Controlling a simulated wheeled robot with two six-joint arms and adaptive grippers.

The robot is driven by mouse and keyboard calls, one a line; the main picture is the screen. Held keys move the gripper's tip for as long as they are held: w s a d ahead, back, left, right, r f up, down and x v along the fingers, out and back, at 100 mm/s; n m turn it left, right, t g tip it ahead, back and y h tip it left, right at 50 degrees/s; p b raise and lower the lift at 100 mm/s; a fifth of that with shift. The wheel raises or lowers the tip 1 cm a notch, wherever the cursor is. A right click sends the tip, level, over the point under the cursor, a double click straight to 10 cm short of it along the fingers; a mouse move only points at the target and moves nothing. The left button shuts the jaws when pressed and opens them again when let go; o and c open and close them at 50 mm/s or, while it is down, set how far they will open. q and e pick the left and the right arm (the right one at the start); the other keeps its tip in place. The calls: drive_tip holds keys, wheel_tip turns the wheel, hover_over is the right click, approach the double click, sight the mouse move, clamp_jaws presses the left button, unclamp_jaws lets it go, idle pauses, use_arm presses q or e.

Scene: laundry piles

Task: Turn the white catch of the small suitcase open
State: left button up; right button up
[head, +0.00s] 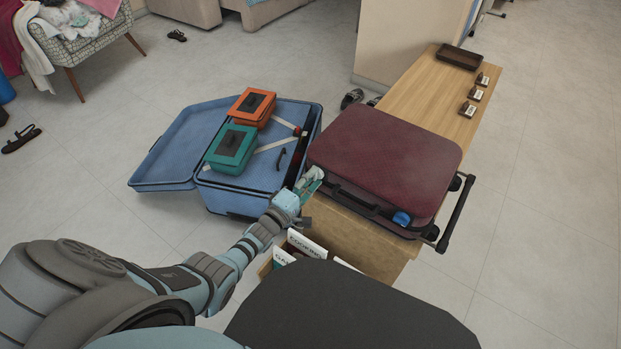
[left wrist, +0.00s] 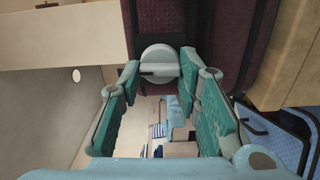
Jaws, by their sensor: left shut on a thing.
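The small suitcase (head: 385,155) is dark red and lies shut on a wooden bench; its red side also shows in the left wrist view (left wrist: 222,40). The white catch (left wrist: 157,55) is a round knob with a raised bar across it, on the suitcase's side. My left gripper (head: 311,182) is at the suitcase's near left corner. In the left wrist view, the fingertips of my left gripper (left wrist: 159,72) are on either side of the catch, shut on its bar. A blue catch (head: 402,218) is farther right on the same side. My right gripper is not in view.
An open blue suitcase (head: 165,151) stands on the floor left of the bench (head: 421,89), with an orange box (head: 252,106) and a green box (head: 231,149). A brown tray (head: 459,57) and small labelled items are at the bench's far end. Books (head: 306,243) stand below.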

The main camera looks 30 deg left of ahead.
use_arm(q)
drive_tip(key=shift+f+n, duration=0.1)
drive_tip(key=shift+n, duration=0.2)
drive_tip(key=o, duration=1.2)
drive_tip(key=shift+c, duration=0.2)
drive_tip(key=s+a, duration=0.1)
drive_tip(key=s, duration=1.1)
drive_tip(key=shift+a, duration=0.25)
